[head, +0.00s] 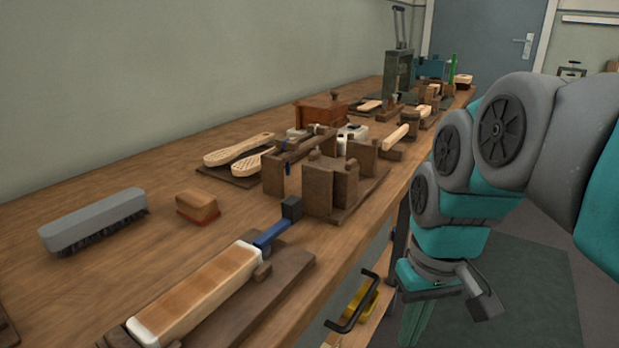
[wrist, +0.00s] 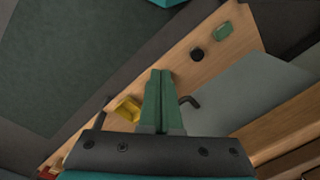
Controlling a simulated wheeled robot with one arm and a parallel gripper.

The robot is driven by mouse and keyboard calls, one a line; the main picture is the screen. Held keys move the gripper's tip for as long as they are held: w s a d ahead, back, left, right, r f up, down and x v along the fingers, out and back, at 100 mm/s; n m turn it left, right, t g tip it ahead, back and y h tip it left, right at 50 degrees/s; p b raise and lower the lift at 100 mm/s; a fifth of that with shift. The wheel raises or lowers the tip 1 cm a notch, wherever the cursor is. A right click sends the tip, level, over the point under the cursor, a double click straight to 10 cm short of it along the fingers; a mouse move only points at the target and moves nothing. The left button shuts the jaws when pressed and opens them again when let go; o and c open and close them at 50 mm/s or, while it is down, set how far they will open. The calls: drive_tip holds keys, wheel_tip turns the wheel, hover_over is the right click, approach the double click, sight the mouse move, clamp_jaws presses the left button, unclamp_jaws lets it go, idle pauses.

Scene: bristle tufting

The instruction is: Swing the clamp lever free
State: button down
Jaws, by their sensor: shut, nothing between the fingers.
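A blue lever (head: 272,234) with a dark square knob sticks out from the far end of a pale wooden block with white ends (head: 195,300). The block lies on a dark wooden base (head: 255,296) near the table's front edge. This blue lever looks like the clamp lever; its pivot is hard to make out. My gripper (head: 412,328) hangs off the table's right side, lower than the tabletop and well apart from the lever. Its green fingers also show in the wrist view (wrist: 160,80), shut together and empty. The lever is not visible in the wrist view.
Dark wooden upright blocks (head: 330,185) stand just beyond the lever. A grey brush (head: 95,218) and a small brown brush (head: 197,207) lie to the left. Below the tabletop, a shelf (wrist: 195,85) holds a yellow item (wrist: 128,108) and small parts. Open floor lies right.

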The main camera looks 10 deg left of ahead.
drive_tip(key=w+a+r+n, duration=0.1)
drive_tip(key=w+a+r, duration=0.2)
drive_tip(key=r, duration=0.1)
drive_tip(key=w+a+r+n+p, duration=0.1)
drive_tip(key=w+a+r, duration=0.2)
drive_tip(key=w+a+r+n+t+y, duration=0.1)
drive_tip(key=w+a+r+n, duration=0.1)
drive_tip(key=a+r, duration=0.1)
drive_tip(key=shift+w+a+r, duration=0.1)
drive_tip(key=shift+w+r, duration=0.3)
drive_tip(key=shift+r, duration=0.4)
drive_tip(key=w+a+r+n+y+p, duration=0.1)
drive_tip(key=w+a+r+n, duration=0.3)
drive_tip(key=a+r, duration=0.8)
drive_tip(key=shift+n+t+y+p, duration=0.3)
drive_tip(key=shift+n+t+p, duration=0.1)
drive_tip(key=shift+n+p, duration=0.25)
drive_tip(key=shift+w+a+f, duration=0.1)
drive_tip(key=shift+a+f, duration=0.05)
